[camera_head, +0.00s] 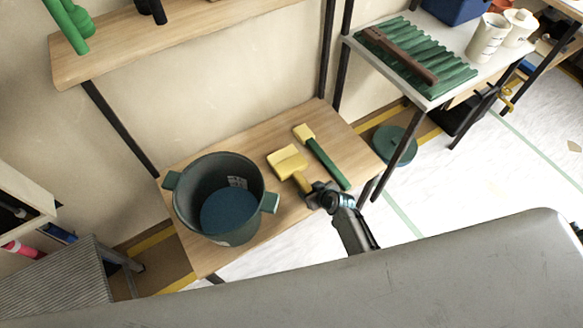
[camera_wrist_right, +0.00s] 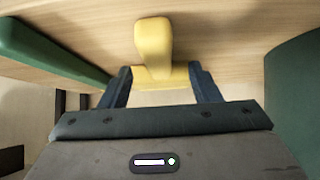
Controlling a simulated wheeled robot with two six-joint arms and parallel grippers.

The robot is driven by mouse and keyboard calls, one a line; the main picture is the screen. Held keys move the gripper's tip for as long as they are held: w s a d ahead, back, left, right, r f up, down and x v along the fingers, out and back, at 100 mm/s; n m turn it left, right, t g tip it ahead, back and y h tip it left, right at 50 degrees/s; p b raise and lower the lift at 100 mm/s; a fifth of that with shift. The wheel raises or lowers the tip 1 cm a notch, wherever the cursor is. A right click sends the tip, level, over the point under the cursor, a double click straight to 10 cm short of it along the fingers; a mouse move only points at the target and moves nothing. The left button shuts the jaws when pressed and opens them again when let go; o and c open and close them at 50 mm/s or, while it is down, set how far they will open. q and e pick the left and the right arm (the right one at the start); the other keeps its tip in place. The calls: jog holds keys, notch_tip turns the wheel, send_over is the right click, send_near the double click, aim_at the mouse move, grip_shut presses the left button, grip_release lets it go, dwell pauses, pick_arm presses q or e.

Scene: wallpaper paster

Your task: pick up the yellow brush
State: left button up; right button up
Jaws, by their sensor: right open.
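The yellow brush (camera_head: 288,161) lies on the wooden shelf, between the bucket and a green-handled brush. Its yellow handle (camera_head: 302,182) points toward my right gripper (camera_head: 315,194), which is at the handle's end. In the right wrist view, the yellow brush (camera_wrist_right: 154,45) shows between and beyond the two dark fingers of my right gripper (camera_wrist_right: 160,72). The fingers are apart, with one on each side of the yellow part. I cannot tell whether they touch it. My left gripper is not in view.
A dark green bucket (camera_head: 187,198) with blue contents stands left of the yellow brush. A green-handled brush (camera_head: 328,163) lies close on its right; its handle (camera_wrist_right: 45,52) also shows in the wrist view. A wooden shelf board (camera_head: 170,45) is above. A table leg stands right.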

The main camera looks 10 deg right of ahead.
aim_at(306, 185)
jog(key=x, duration=0.4)
jog(key=shift+w+r, duration=0.2)
jog(key=shift+w, duration=0.15)
jog(key=shift+w+a+f, duration=0.1)
jog(key=shift+w+f, duration=0.1)
jog(key=shift+f, duration=0.05)
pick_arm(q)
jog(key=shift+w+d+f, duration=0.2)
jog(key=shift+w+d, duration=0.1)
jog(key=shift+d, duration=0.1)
pick_arm(e)
jog(key=c, duration=1.1)
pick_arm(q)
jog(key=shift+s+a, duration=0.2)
pick_arm(e)
jog(key=shift+o, duration=0.2)
jog(key=shift+r, duration=0.15)
